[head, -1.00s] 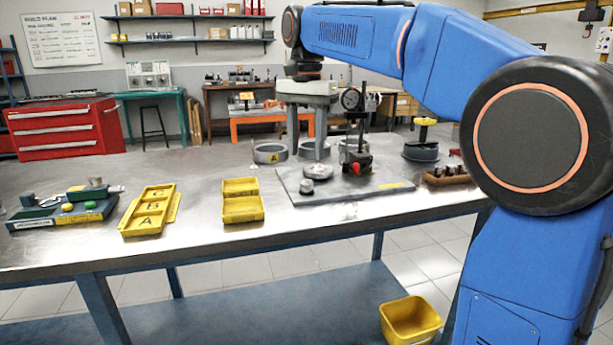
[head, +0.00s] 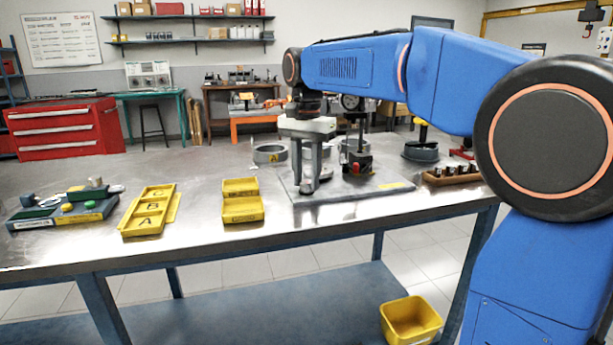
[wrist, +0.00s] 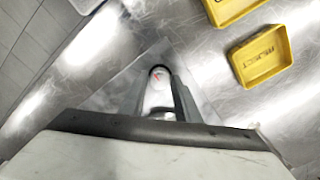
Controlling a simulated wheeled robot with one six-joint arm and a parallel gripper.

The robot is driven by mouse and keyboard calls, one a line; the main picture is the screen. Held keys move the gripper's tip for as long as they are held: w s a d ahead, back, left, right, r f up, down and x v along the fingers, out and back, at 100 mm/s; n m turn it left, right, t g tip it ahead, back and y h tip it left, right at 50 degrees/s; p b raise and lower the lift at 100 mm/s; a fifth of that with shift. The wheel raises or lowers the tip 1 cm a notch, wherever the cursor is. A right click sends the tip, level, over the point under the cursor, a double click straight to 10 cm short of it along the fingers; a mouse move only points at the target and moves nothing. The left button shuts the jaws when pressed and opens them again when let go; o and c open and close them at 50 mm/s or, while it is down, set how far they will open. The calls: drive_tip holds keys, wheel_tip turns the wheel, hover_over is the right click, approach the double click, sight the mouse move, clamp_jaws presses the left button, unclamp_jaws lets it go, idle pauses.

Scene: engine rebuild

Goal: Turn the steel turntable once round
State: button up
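The steel turntable stands low on a grey plate (head: 345,194) on the bench. In the head view it is mostly hidden by my gripper (head: 307,183), which points straight down at the plate's left part. A small steel knob or post shows low between the fingertips. In the wrist view, my gripper's two grey fingers (wrist: 160,88) lie on both sides of a bright round steel part (wrist: 158,76) with a small red mark. I cannot tell whether the fingers touch it.
A dial gauge stand with a dark base (head: 357,164) is close to the right of my gripper. Yellow bins (head: 243,212) and a yellow lettered tray (head: 148,218) lie to the left. A ring marked A (head: 269,154) stands behind. Bare bench lies between bins and plate.

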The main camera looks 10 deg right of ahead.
drive_tip(key=c, duration=0.5)
drive_tip(key=shift+n, duration=0.3)
drive_tip(key=n, duration=0.5)
drive_tip(key=shift+n, duration=0.3)
drive_tip(key=n, duration=1.1)
drive_tip(key=shift+n, duration=0.4)
drive_tip(key=n, duration=0.5)
drive_tip(key=shift+n, duration=0.6)
